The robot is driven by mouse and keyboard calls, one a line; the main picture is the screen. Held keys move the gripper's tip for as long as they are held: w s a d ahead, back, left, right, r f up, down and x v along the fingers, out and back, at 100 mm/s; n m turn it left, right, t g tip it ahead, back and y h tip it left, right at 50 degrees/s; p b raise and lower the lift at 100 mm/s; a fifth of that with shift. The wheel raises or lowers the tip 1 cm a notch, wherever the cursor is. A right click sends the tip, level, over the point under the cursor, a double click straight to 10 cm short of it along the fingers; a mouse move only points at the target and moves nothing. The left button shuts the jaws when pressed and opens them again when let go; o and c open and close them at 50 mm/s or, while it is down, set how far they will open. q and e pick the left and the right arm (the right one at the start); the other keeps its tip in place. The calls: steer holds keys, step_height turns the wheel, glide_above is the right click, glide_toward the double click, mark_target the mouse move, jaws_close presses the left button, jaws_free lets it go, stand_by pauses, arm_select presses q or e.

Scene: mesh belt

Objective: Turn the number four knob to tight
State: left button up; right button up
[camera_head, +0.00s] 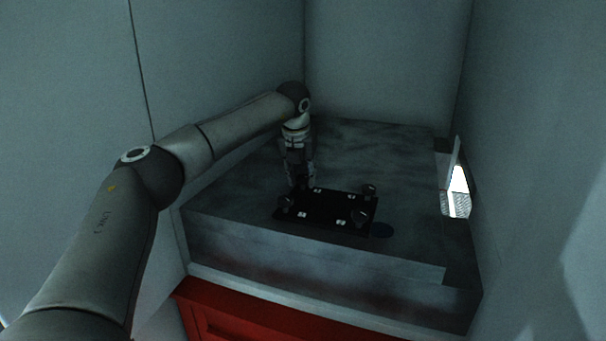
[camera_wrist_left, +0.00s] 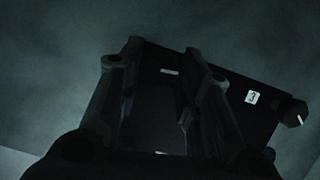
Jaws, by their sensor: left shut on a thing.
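A black board (camera_head: 325,208) lies on the grey block top, with dark knobs near its corners and small white labels. One knob (camera_head: 369,190) stands at the far right, one (camera_head: 286,202) at the near left and one (camera_head: 359,217) at the near right. My left gripper (camera_head: 301,184) points down at the board's far left corner, shut on a knob that its fingers hide. In the left wrist view the gripper (camera_wrist_left: 163,62) straddles the board's edge. A white label (camera_wrist_left: 252,97) and a knob with a white mark (camera_wrist_left: 294,114) show to its right. The held knob's number is unreadable.
The block top (camera_head: 390,155) is mostly bare behind and right of the board. A dark blue disc (camera_head: 382,230) lies right of the board. Walls close in on both sides and behind. A bright opening (camera_head: 458,190) is at right; a red cabinet (camera_head: 250,322) is below.

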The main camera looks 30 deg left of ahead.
arm_select(q)
steer(key=m, duration=0.1)
steer(key=m+h+p, duration=0.1)
steer(key=m+p, duration=0.1)
steer(key=shift+a+r+m, duration=0.15)
steer(key=shift+r+m, duration=0.1)
steer(key=shift+m, duration=0.15)
steer(key=m+h+p, duration=0.1)
steer(key=m+p, duration=0.1)
steer(key=shift+a+m, duration=0.1)
steer(key=shift+m, duration=0.2)
steer(key=shift+m+h+p, duration=0.4)
steer(key=shift+m+p, duration=0.1)
steer(key=shift+p, duration=0.15)
steer(key=shift+f, duration=0.1)
steer(key=o, duration=1)
steer(key=shift+f, duration=0.1)
steer(key=v, duration=1.2)
